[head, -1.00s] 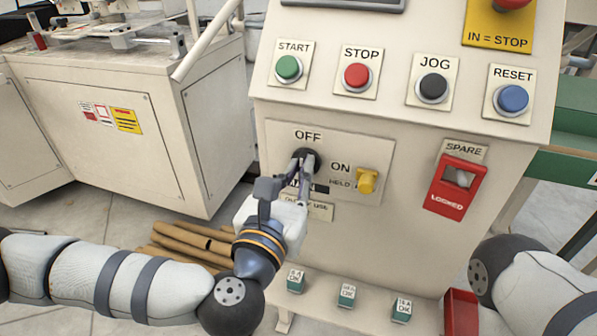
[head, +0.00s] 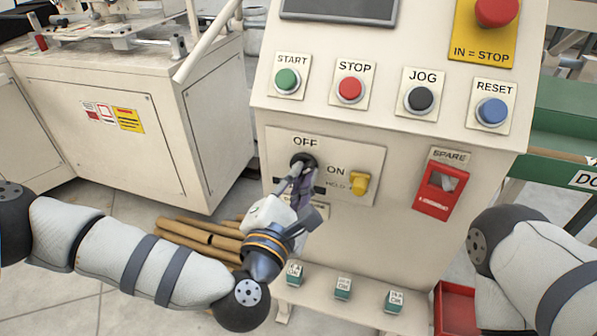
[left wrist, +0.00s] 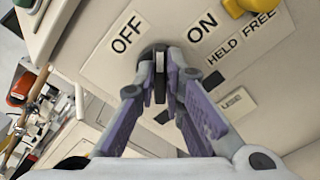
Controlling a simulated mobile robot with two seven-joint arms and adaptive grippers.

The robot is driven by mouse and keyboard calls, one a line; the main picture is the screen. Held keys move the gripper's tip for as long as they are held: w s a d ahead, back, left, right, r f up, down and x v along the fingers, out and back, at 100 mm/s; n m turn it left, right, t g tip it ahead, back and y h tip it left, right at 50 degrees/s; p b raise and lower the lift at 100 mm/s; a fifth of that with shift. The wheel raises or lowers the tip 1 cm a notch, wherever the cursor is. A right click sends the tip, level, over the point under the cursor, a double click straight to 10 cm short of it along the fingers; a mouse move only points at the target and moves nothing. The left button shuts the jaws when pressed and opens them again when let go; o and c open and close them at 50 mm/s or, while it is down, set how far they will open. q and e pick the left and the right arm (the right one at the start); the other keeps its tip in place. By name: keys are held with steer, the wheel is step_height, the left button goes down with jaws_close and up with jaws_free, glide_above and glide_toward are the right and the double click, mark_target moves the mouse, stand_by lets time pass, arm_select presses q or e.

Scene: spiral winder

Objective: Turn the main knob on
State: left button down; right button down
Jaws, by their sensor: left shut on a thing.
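The main knob (head: 304,161) is a black rotary handle on the cream switch plate (head: 272,150) at the front of the control cabinet. The OFF label is above it and the ON label to its right. My left gripper (head: 302,171) is shut on the knob. In the left wrist view the fingers of my left gripper (left wrist: 160,80) close on both sides of the dark knob handle (left wrist: 160,92), which they partly hide. My right gripper is out of view; only part of my right arm shows at the right edge.
A yellow knob (head: 359,184) sits just right of the main knob. Above are START (head: 287,81), STOP (head: 350,89), JOG (head: 420,99) and RESET (head: 491,111) buttons and a red emergency button (head: 496,10). A red SPARE switch (head: 439,188) is to the right.

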arm_select(q)
steer(key=m+p, duration=0.2)
steer(key=m, duration=0.3)
steer(key=shift+r, duration=0.1)
steer(key=shift+f+m+p, duration=0.15)
steer(key=shift+m+p, duration=0.2)
steer(key=shift+m, duration=0.6)
steer(key=shift+f+m+p, duration=0.1)
steer(key=shift+m+p, duration=0.2)
steer(key=shift+m, duration=0.65)
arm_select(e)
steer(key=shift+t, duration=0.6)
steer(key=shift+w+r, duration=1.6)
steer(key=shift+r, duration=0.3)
arm_select(q)
steer(key=c, duration=1.7)
jaws_free()
steer(key=v, duration=1.2)
